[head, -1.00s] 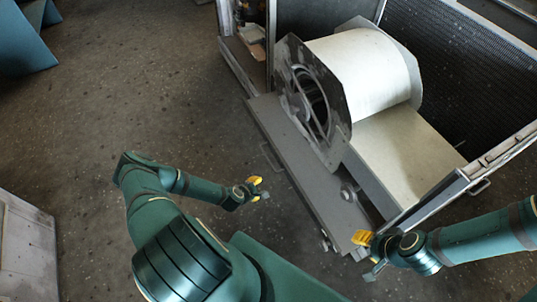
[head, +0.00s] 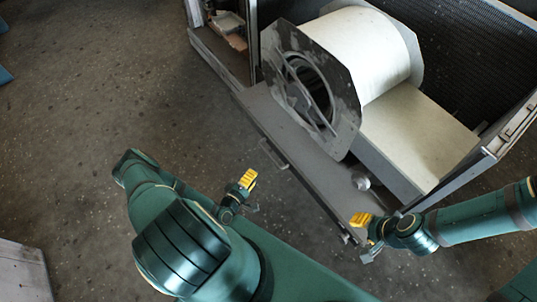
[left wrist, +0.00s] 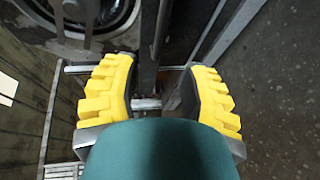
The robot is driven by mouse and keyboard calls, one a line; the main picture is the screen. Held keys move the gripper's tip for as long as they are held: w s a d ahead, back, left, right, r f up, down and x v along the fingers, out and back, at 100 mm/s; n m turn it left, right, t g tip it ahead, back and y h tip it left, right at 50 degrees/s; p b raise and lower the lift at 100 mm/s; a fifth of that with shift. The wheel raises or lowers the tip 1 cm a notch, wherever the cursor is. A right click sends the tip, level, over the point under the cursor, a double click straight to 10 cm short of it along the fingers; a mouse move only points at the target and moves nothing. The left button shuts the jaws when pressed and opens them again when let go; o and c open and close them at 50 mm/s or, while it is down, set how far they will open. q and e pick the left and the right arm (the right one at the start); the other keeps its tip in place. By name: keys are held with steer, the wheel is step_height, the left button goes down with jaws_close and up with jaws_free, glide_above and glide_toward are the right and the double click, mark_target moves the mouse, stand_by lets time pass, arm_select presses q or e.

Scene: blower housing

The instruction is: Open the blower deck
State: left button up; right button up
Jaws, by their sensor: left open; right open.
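The blower deck (head: 318,179) is a long grey panel in front of the blower, with a thin metal handle (head: 274,154) on its outer edge. The white blower drum (head: 365,52) has a dark round opening in its grey end plate. My left gripper (head: 246,182) is open, a little below and left of the handle and apart from it in the head view. In the left wrist view its yellow fingers (left wrist: 158,88) are spread, with thin metal bars seen between and beyond them; contact cannot be told. My right gripper (head: 364,232) is open at the deck's near right end.
A side bay (head: 216,38) of the housing stands at the upper left. A framed panel edge (head: 497,146) rises on the right near my right arm. A pale box (head: 22,268) is at the lower left. The floor left of the deck is clear.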

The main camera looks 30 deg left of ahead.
mark_target(269, 155)
arm_select(q)
steer(key=w, duration=0.4)
steer(key=w+f+b, duration=0.1)
steer(key=w, duration=0.4)
steer(key=w+f+b, duration=0.1)
steer(key=w, duration=0.3)
steer(key=shift+w+f, duration=0.2)
steer(key=shift+c, duration=0.3)
jaws_close()
